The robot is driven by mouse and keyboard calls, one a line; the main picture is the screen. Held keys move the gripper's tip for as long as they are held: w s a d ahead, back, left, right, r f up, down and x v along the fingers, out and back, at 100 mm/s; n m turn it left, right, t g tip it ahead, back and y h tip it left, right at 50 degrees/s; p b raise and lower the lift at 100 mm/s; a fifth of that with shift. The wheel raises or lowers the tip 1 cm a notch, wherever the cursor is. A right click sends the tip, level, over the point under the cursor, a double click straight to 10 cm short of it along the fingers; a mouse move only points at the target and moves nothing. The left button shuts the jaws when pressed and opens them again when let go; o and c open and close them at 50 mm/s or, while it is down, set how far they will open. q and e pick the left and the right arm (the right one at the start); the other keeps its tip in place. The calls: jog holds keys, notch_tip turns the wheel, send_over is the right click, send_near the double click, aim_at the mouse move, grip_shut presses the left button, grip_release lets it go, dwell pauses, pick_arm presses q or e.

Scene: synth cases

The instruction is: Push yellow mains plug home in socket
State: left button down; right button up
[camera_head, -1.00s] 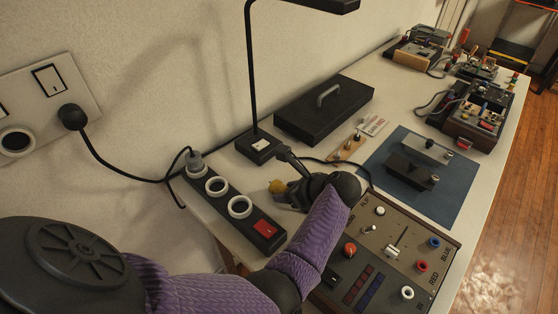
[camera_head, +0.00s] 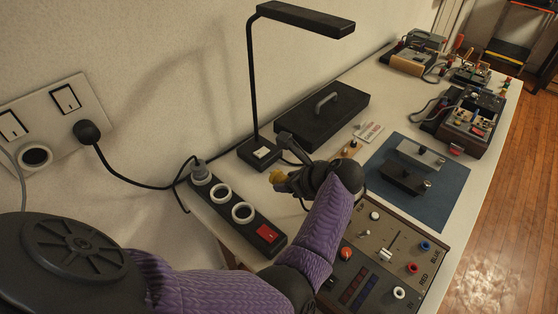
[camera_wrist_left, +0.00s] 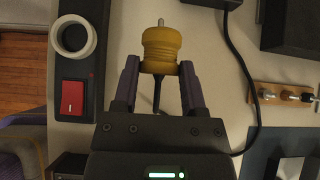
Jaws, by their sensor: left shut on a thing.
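The yellow mains plug (camera_wrist_left: 161,50) is between the fingers of my left gripper (camera_wrist_left: 160,75) in the left wrist view, its metal pin pointing away from the gripper. In the head view the plug (camera_head: 277,178) shows at the tip of my left gripper (camera_head: 284,181), held above the table to the right of the power strip. The black power strip (camera_head: 227,210) has white-ringed sockets: a middle one (camera_head: 221,193) and one nearer the red switch (camera_head: 242,212) are empty. A grey plug (camera_head: 199,169) sits in the far one. The plug is apart from the sockets. My right gripper is not in view.
A wall plate (camera_head: 50,125) holds a black plug (camera_head: 87,131) with a cable. A desk lamp (camera_head: 260,152) stands behind the gripper, beside a black lidded box (camera_head: 322,104). A control panel (camera_head: 400,245) lies in front, and a blue mat (camera_head: 440,205) to the right.

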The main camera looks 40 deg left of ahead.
pick_arm(q)
jog(key=shift+f, duration=0.1)
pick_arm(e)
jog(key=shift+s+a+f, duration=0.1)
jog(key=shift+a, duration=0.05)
pick_arm(q)
notch_tip(320, 180, down, 7)
jog(key=b, duration=0.4)
jog(key=shift+r+b, duration=0.2)
jog(key=shift+b, duration=0.15)
jog(key=p+v, duration=0.3)
jog(key=v, duration=0.1)
jog(key=shift+a+r, duration=0.1)
jog(key=shift+r, duration=0.2)
jog(key=shift+f, duration=0.1)
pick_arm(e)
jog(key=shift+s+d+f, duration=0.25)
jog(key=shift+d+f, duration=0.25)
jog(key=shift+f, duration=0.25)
